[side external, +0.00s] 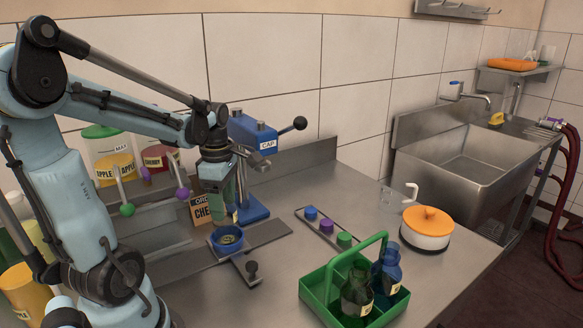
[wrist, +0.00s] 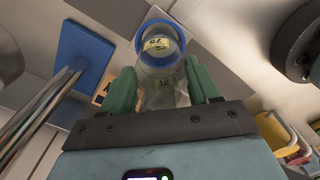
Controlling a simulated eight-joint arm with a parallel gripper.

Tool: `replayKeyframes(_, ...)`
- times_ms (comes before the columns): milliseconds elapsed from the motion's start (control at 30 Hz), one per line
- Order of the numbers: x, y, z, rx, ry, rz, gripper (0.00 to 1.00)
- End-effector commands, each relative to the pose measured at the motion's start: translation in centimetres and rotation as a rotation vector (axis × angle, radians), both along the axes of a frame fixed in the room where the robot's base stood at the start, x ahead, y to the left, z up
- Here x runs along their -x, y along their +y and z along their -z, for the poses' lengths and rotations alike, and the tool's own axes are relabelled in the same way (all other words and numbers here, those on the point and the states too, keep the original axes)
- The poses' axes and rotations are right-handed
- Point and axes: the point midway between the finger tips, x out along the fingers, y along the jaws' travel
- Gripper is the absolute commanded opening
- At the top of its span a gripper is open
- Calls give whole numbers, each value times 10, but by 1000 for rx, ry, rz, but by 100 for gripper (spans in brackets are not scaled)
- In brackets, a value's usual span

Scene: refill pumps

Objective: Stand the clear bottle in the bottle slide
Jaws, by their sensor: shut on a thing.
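My gripper (side external: 226,194) is shut on the clear bottle, its green fingers on either side of it. In the wrist view the see-through bottle (wrist: 163,92) shows between the fingertips (wrist: 161,80), with a small yellow label. The bottle slide has a round blue cup (side external: 228,240) on a grey rail; in the side view it is just below my gripper. Its blue rim (wrist: 160,24) also shows beyond the bottle in the wrist view. The bottle's outline is faint in the side view, and I cannot tell whether its base touches the cup.
A blue capping press (side external: 252,134) marked CAP stands close behind my gripper. A green carrier (side external: 318,291) with a green and a blue bottle, a strip of coloured caps (side external: 327,227) and an orange-lidded pot (side external: 427,229) stand to the right.

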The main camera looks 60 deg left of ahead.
Motion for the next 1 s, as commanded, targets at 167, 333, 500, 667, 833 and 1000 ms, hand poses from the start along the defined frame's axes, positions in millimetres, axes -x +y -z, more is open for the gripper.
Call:
replayKeyframes(167, 0, 0, 1, 0, 0, 0, 7)
replayKeyframes(333, 0, 0, 3, 0, 0, 0, 7)
replayKeyframes(500, 0, 0, 5, 0, 0, 0, 7)
replayKeyframes(667, 0, 0, 8, 0, 0, 0, 7)
replayKeyframes(833, 0, 0, 10, 0, 0, 0, 7)
replayKeyframes(1000, 0, 0, 12, 0, 0, 0, 7)
